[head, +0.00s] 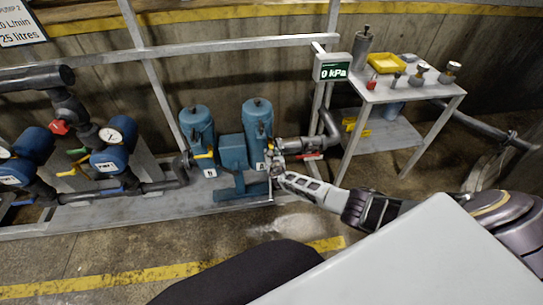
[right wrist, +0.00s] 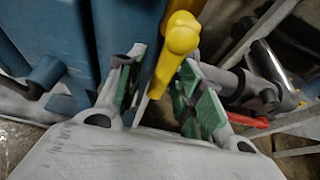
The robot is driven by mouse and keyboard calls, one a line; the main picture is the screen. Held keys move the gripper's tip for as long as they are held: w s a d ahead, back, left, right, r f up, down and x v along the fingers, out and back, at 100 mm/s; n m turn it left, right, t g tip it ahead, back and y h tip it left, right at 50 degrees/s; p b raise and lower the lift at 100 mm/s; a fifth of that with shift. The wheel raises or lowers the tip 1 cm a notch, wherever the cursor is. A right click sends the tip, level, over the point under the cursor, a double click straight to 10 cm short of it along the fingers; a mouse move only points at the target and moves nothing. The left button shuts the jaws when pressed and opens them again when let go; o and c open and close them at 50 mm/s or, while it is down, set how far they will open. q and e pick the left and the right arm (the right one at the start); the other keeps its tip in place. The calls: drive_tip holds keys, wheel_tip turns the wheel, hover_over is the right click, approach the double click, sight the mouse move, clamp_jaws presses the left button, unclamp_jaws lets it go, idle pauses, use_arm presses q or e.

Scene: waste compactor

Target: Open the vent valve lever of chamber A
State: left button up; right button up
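Chamber A (head: 257,122) is the right one of two upright blue cylinders in the head view, above the "A" label. My right gripper (head: 274,160) is at its lower right front and hides most of the valve there. In the right wrist view, the yellow lever (right wrist: 176,50) reaches down between the two green-padded fingers of this gripper (right wrist: 158,100). The fingers are apart, with gaps showing beside the lever; I see no clear grip on it. My left gripper is not in view.
Chamber B (head: 197,128) stands to the left with its own yellow lever (head: 204,155). A red-handled valve (head: 309,157) sits on the pipe to the right. A display (head: 333,68) reads 0 kPa. A side table (head: 408,88) stands at right.

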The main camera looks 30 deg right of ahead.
idle(0.3)
drive_tip(key=shift+s+r, duration=0.15)
drive_tip(key=v, duration=1.1)
drive_tip(key=shift+s+a, duration=0.2)
drive_tip(key=shift+s, duration=0.1)
idle(0.6)
idle(0.7)
